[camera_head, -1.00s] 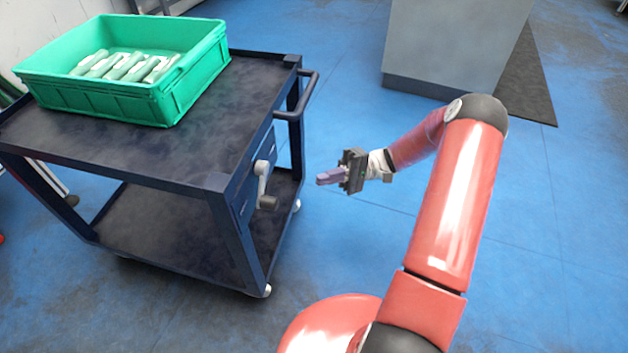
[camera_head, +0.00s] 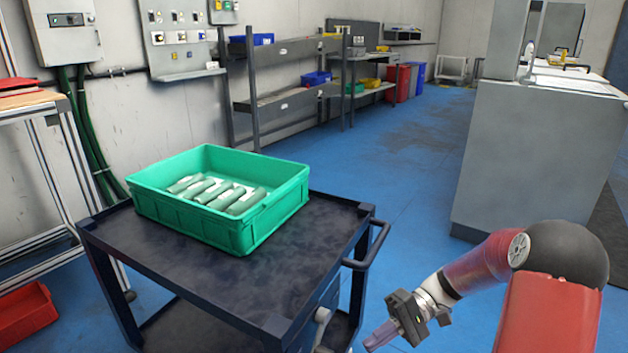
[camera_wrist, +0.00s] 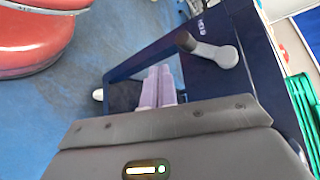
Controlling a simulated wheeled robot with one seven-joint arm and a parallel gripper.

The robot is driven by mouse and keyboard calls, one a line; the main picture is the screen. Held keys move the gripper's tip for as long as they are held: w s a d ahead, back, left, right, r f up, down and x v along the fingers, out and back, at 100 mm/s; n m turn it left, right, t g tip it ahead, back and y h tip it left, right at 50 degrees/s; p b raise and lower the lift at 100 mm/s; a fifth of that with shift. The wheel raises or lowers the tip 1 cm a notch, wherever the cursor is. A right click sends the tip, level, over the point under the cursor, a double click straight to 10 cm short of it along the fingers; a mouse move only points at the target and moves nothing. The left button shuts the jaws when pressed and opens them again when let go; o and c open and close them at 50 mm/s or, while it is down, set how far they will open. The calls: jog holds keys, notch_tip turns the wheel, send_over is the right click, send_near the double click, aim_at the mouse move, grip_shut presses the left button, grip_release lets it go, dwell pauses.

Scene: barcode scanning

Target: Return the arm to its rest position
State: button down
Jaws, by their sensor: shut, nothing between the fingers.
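My gripper (camera_head: 382,337) is at the lower right in the head view, to the right of the dark cart (camera_head: 190,262) and low beside it. Its purple fingers point left toward the cart's side and are shut with nothing between them. In the wrist view the two shut fingers (camera_wrist: 158,88) lie side by side in front of the cart's side panel (camera_wrist: 205,75). My red arm (camera_head: 545,315) reaches in from the bottom right corner.
A green crate (camera_head: 190,222) with several green items (camera_head: 215,193) stands on the cart top. The cart has a handle (camera_head: 378,243) and a side crank (camera_wrist: 207,50) near my gripper. A grey cabinet (camera_head: 520,150) stands behind my arm. Blue floor (camera_head: 420,190) is clear between cart and cabinet.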

jog(key=s+d+r+t+h+p, duration=0.1)
jog(key=s+d+r+t+h, duration=0.1)
jog(key=s+r+t+h, duration=1)
jog(key=s+r, duration=0.3)
jog(key=shift+d+r+m+h, duration=0.15)
jog(key=shift+r+m+h, duration=0.1)
jog(key=shift+m+h, duration=0.15)
